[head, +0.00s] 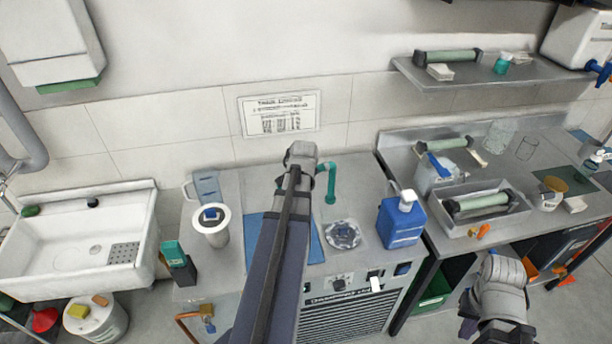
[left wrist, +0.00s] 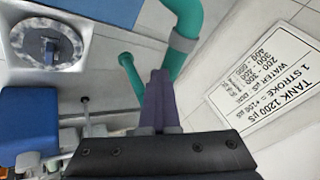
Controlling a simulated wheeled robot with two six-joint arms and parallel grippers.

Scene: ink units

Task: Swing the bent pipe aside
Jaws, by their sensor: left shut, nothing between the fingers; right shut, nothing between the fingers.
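The bent pipe (head: 331,183) is teal-green and rises from the steel counter behind the round drain fitting (head: 342,234), its top bending over beside my left wrist. In the left wrist view the pipe (left wrist: 186,22) curves in from the top, with a collar partway along and a narrower flared end at left. My left gripper (left wrist: 160,82) is shut and empty, its fingertips overlapping the pipe's bend; I cannot tell whether they touch it. In the head view my left arm hides those fingers. My right gripper (head: 468,325) is shut and empty, low in front of the right bench.
A blue jug (head: 400,222) stands right of the drain fitting. A white cup (head: 211,228) and a clear pitcher (head: 206,187) stand left of my arm. A notice (head: 280,113) hangs on the wall behind. A tray (head: 458,226) holds a green roller on the right bench.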

